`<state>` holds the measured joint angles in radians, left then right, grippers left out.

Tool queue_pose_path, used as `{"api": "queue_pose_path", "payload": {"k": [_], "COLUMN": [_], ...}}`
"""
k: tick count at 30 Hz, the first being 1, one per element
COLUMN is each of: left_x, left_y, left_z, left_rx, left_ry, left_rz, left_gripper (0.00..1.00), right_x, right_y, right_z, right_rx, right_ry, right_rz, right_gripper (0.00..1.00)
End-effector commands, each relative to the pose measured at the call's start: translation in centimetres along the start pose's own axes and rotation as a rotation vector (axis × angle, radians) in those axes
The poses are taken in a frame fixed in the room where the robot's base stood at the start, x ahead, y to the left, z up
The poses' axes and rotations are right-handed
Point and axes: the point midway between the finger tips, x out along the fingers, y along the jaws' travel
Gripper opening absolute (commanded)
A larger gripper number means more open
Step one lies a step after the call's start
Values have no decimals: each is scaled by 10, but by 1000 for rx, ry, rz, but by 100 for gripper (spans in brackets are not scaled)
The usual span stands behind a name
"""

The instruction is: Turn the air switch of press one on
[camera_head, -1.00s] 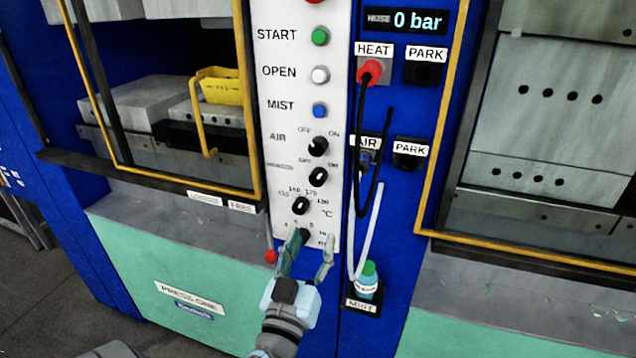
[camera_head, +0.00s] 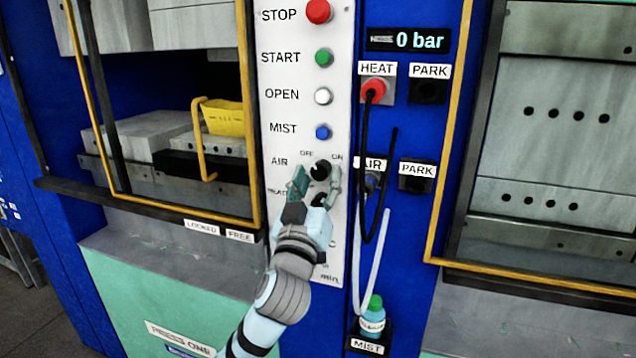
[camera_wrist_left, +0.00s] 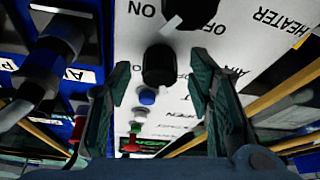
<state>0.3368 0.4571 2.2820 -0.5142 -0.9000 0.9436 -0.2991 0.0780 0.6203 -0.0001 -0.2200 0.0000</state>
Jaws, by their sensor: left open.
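The air switch (camera_head: 320,170) is a black round knob on the white control panel (camera_head: 275,115) of press one, between OFF and ON marks. My left gripper (camera_head: 317,180) is open, with one finger on each side of the knob in the head view. In the left wrist view the air knob (camera_wrist_left: 158,65) lies between and beyond the open fingers (camera_wrist_left: 160,95), with no clear contact. The knob's exact pointer angle cannot be told. My right gripper does not show.
Above the switch are the blue MIST (camera_head: 322,132), white OPEN (camera_head: 323,96), green START (camera_head: 323,57) and red STOP (camera_head: 318,11) buttons. Black and white hoses (camera_head: 372,225) hang to the right. A mist bottle (camera_head: 373,315) stands below. The display (camera_head: 408,40) reads 0 bar.

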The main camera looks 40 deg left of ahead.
Motion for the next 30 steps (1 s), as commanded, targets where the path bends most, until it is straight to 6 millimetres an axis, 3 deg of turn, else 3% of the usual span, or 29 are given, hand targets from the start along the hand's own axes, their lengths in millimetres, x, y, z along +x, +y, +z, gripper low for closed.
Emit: {"api": "queue_pose_path", "payload": {"k": [5,14,30], "left_x": [0,0,0], "left_y": [0,0,-2], "left_z": [0,0,1], "left_rx": [0,0,127], "left_ry": [0,0,1], "left_rz": [0,0,48], "left_gripper": [47,1,0], "right_x": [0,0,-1], "right_y": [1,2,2], "right_z": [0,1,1], "right_rx": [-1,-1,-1], "right_ry": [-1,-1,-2], "right_rz": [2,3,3], "right_gripper": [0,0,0]}}
